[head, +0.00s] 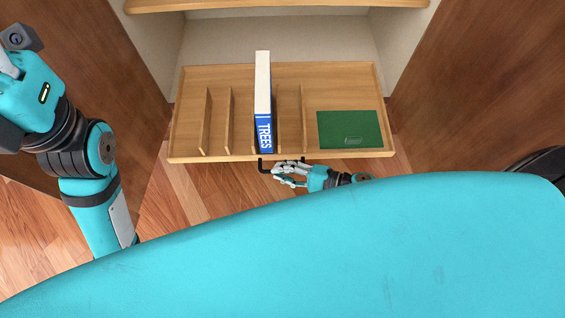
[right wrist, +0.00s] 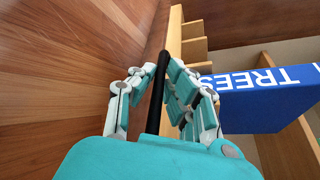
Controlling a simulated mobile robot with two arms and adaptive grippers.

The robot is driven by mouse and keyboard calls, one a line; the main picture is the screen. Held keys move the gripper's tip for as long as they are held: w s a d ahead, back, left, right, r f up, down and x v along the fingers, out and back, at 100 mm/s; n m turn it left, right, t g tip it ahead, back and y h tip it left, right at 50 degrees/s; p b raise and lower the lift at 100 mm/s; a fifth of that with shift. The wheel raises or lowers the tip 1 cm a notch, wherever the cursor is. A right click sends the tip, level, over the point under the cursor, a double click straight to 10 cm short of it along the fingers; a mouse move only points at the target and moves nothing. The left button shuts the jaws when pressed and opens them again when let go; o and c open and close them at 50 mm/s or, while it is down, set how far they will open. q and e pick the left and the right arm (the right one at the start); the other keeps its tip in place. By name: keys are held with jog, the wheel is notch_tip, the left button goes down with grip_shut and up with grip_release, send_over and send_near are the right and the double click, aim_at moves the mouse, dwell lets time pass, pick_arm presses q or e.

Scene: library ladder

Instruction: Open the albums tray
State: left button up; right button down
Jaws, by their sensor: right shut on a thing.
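The albums tray (head: 345,95) is a wide wooden drawer with upright dividers, sticking out of the cabinet in the head view. A black bar handle (head: 262,166) runs along its front edge; the right wrist view shows it as a dark rod (right wrist: 157,95). My right gripper (head: 277,168) is at the front of the tray, shut on this handle, with fingers on both sides of the rod (right wrist: 150,88). The fingers hide part of the handle. My left arm is at the left; its fingertips are out of view.
A blue and white book marked TREES (head: 263,100) stands between dividers in the tray. A flat green item (head: 350,129) lies in the right compartment. A wooden shelf (head: 280,4) is above. Cabinet sides flank the tray; wooden floor (head: 190,195) lies in front.

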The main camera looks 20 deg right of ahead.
jog(key=shift+s, duration=0.35)
jog(key=c, duration=1.6)
grip_release()
jog(key=shift+c, duration=0.2)
jog(key=v, duration=1.2)
